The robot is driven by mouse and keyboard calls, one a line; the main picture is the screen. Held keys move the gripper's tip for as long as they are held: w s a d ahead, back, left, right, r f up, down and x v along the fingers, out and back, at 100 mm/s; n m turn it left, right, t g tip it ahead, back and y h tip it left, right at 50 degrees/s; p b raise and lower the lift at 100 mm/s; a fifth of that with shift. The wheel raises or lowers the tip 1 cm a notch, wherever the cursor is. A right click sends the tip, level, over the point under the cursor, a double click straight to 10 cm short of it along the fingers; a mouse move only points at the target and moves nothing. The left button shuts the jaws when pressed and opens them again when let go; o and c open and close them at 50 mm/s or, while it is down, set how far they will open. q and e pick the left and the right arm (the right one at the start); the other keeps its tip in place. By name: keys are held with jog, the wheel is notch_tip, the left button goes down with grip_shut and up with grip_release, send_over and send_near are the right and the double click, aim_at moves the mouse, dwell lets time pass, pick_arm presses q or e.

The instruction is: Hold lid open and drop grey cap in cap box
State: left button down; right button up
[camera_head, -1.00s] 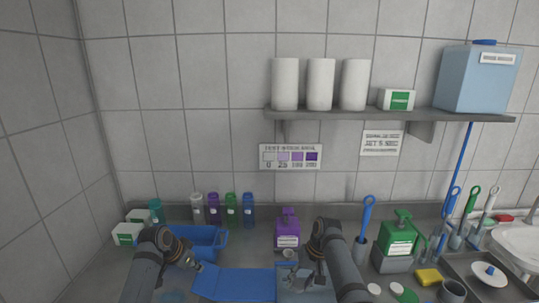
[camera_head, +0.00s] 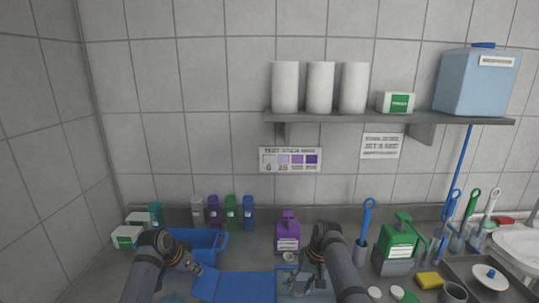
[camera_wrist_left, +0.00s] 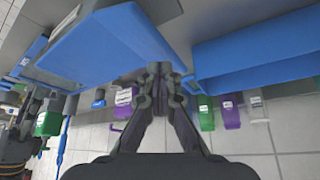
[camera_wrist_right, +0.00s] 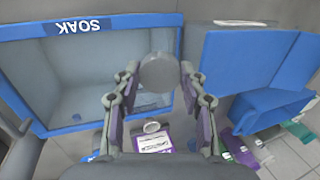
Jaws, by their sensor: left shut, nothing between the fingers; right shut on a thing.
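My right gripper (camera_wrist_right: 157,88) is shut on the round grey cap (camera_wrist_right: 157,72). In the right wrist view the cap overlaps the right part of an open box with a blue rim (camera_wrist_right: 140,20) labelled SOAK. I cannot tell its height over the box. No box marked as the cap box is readable.
A blue bin (camera_head: 222,240) stands left of the lid, with several coloured bottles behind it. A purple bottle (camera_head: 288,234) and a small round pot (camera_head: 289,257) stand just behind the SOAK box. A brush (camera_head: 364,225) and green bottle (camera_head: 398,240) are to the right.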

aim_at(197, 280)
pick_arm(q)
jog(key=shift+f, duration=0.1)
jog(key=shift+f, duration=3.2)
pick_arm(e)
jog(key=shift+a+f, duration=0.2)
jog(key=shift+a, duration=1.65)
jog(key=shift+a+f, duration=0.15)
jog(key=shift+a, duration=1.7)
jog(key=shift+a+f, duration=0.2)
jog(key=shift+a, duration=1.65)
jog(key=o, duration=0.7)
jog(key=shift+o, duration=0.2)
